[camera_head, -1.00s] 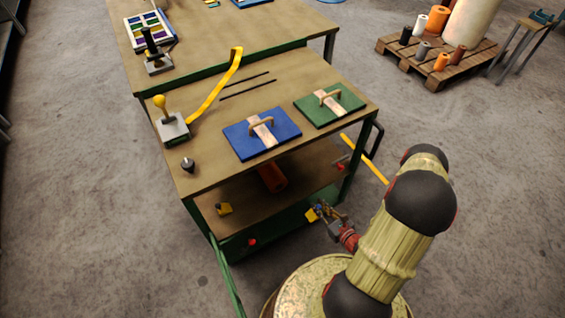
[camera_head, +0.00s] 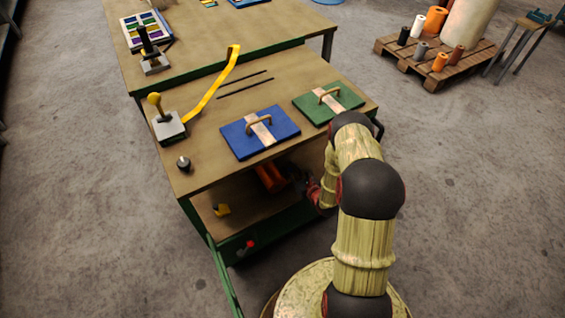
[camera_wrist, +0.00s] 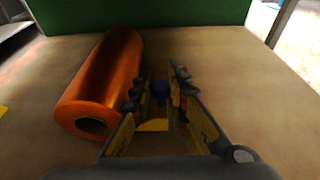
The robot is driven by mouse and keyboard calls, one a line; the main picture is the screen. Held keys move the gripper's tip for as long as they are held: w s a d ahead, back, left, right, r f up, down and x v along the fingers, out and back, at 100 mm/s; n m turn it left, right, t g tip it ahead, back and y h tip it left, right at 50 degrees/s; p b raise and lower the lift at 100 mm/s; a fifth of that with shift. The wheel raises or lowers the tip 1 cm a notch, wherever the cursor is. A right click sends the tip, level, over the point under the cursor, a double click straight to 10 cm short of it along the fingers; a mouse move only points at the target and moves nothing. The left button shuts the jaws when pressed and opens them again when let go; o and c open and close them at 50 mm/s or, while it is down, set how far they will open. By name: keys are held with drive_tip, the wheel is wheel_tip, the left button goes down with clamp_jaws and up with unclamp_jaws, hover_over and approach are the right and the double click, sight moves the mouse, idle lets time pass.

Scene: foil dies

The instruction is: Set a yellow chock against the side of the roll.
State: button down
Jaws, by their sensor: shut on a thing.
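An orange roll (camera_head: 269,177) lies on the cart's lower shelf, partly hidden by the tabletop. In the wrist view the roll (camera_wrist: 103,83) lies on the left, its open end facing me. My gripper (camera_wrist: 159,92) is to the right of the roll, shut on a yellow chock (camera_wrist: 152,125). A blue piece shows between the fingertips; I cannot tell whether it belongs to the chock. The left finger is close to the roll's side; contact is unclear. In the head view my gripper (camera_head: 299,180) is mostly hidden. Another yellow chock (camera_head: 221,210) sits on the shelf, left of the roll.
The tabletop (camera_head: 212,170) overhangs the shelf, carrying a blue plate (camera_head: 240,143) and a green plate (camera_head: 345,107) with handles. A green wall (camera_wrist: 140,15) closes the shelf's back. Bare shelf lies right of my gripper. A red knob (camera_head: 249,245) is on the front.

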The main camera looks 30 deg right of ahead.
drive_tip(key=w, duration=0.2)
drive_tip(key=w+b, duration=0.1)
drive_tip(key=w, duration=0.3)
drive_tip(key=shift+w+a, duration=0.25)
drive_tip(key=shift+w, duration=0.05)
drive_tip(key=shift+s+f+b, duration=0.1)
drive_tip(key=shift+f+b, duration=0.2)
drive_tip(key=shift+f, duration=0.05)
drive_tip(key=shift+d+r, duration=0.1)
drive_tip(key=c, duration=2)
unclamp_jaws()
